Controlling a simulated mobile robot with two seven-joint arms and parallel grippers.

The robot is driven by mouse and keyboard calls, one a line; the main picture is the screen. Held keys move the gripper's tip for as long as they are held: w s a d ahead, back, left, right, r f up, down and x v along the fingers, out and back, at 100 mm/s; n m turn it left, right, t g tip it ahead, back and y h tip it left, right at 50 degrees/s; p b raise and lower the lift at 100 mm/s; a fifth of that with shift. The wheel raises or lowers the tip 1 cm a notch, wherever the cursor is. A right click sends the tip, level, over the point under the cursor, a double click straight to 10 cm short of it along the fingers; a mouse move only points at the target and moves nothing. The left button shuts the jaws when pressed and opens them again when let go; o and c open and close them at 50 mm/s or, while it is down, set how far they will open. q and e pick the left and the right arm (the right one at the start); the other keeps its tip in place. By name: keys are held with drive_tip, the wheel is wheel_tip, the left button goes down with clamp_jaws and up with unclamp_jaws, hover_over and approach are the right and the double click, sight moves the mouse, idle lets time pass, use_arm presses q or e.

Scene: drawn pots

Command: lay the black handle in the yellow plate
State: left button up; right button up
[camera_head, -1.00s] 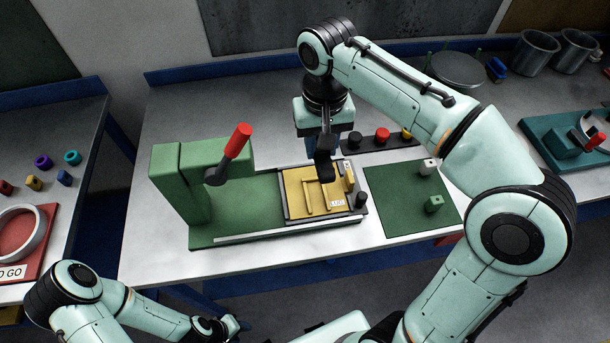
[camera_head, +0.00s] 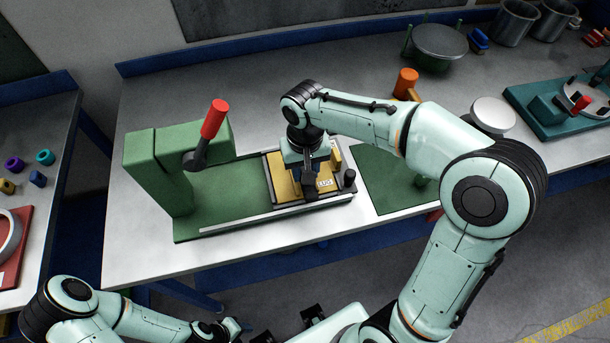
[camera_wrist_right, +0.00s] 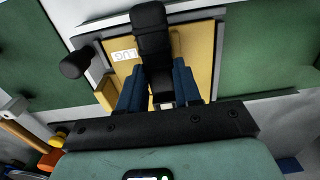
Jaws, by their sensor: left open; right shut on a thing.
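The yellow plate (camera_head: 280,182) lies in a grey-edged frame on the green machine bed, with a white LUG label on it. It also shows in the right wrist view (camera_wrist_right: 196,48). My right gripper (camera_wrist_right: 158,88) is shut on the black handle (camera_wrist_right: 152,38), its blue fingers on either side. In the head view the handle (camera_head: 310,182) is over the plate, partly hidden by my wrist; I cannot tell whether it touches the plate. My left gripper (camera_head: 236,328) is open and empty at the bottom, clear of the table's front edge.
A green block with a red-tipped lever (camera_head: 213,120) stands left of the plate. A black knob (camera_head: 349,175) stands at the frame's right corner. A green mat (camera_head: 385,178) lies to the right. An orange cylinder (camera_head: 405,82) and white disc (camera_head: 493,114) stand beyond my arm.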

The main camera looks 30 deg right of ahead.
wheel_tip(320, 180, down, 3)
use_arm(q)
drive_tip(key=shift+s+f, duration=0.2)
drive_tip(key=shift+f, duration=0.05)
use_arm(e)
drive_tip(key=shift+s, duration=0.1)
drive_tip(key=shift+f, duration=0.1)
